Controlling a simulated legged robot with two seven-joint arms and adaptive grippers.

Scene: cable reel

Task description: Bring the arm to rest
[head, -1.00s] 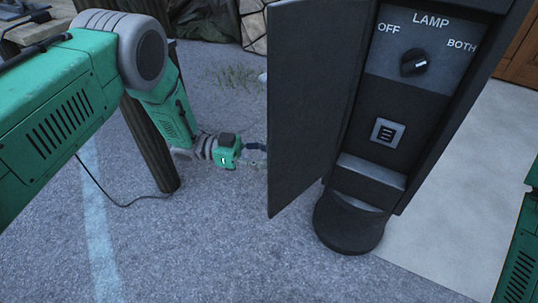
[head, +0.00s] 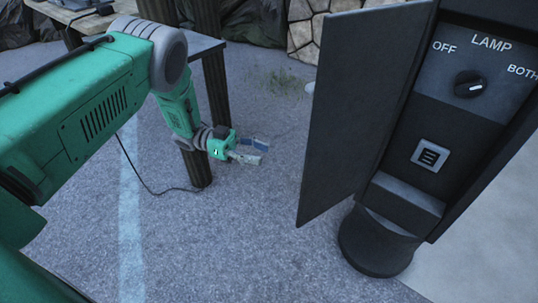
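My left arm is green and grey and comes in from the left. My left gripper (head: 258,151) hangs over the pavement, left of the dark post with the lamp panel. Its two fingers point right and look parted, with nothing seen between them. It is apart from the open panel door (head: 355,105). My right gripper is outside the picture.
The dark post carries a LAMP panel (head: 490,75) with a round knob (head: 470,84), whose white mark points right. A thin cable (head: 135,165) hangs to the ground. Pavement between is clear.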

